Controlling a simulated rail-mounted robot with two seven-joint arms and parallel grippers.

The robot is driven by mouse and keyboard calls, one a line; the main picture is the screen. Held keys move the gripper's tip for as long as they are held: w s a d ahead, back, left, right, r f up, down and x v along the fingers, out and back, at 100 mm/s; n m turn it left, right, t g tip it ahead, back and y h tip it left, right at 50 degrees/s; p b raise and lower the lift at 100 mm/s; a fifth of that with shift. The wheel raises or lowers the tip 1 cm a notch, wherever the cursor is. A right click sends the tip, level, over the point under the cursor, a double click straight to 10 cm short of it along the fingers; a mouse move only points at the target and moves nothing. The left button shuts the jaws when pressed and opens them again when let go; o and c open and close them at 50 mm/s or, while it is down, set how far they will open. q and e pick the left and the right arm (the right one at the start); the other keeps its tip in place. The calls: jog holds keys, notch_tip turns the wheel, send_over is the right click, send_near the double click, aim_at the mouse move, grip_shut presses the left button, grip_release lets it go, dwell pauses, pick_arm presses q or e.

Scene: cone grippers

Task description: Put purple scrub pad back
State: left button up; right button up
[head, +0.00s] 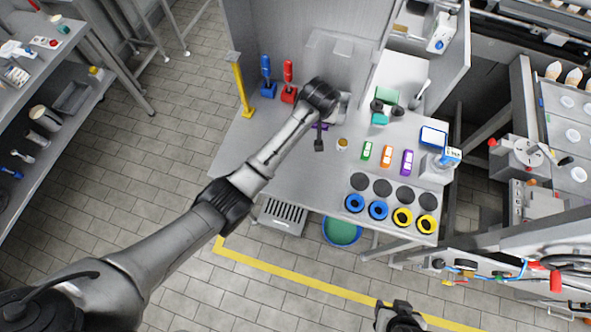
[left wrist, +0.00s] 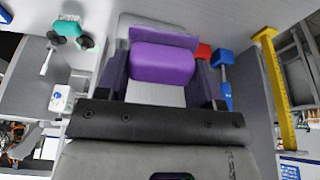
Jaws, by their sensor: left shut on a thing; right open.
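The purple scrub pad (left wrist: 163,62) sits between the two fingers of my left gripper (left wrist: 162,82) in the left wrist view. My left gripper is shut on it. In the head view my left arm reaches over the grey table (head: 290,165), and a small bit of purple (head: 320,126) shows below its wrist; most of the pad is hidden there. I cannot tell from these views whether the pad touches anything below. My right gripper (head: 400,318) is open and empty at the bottom of the head view, away from the table.
A blue tool (head: 266,65) and a red tool (head: 288,70) stand upright beside a yellow post (head: 241,88). Green, orange and purple items (head: 407,162) lie in a row at right, with blue and yellow rings (head: 427,224) in front. The table's left front is clear.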

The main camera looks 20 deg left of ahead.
pick_arm(q)
jog(key=s+d+f+g+b, duration=0.1)
jog(key=d+f+g+b, duration=0.2)
jog(key=d+f, duration=0.25)
jog(key=p, duration=0.2)
send_over(296, 164)
jog(key=shift+m+g+h, duration=0.3)
jog(key=shift+m, duration=0.1)
notch_tip(296, 164, down, 8)
jog(key=shift+d, duration=0.1)
jog(key=shift+f, duration=2.1)
pick_arm(e)
jog(key=shift+f, duration=1.15)
pick_arm(q)
jog(key=o, duration=0.7)
jog(key=shift+s, duration=0.1)
jog(key=shift+o, duration=0.8)
jog(key=shift+r, duration=0.1)
notch_tip(296, 164, up, 12)
jog(key=p, duration=0.1)
pick_arm(e)
jog(key=shift+r, duration=0.7)
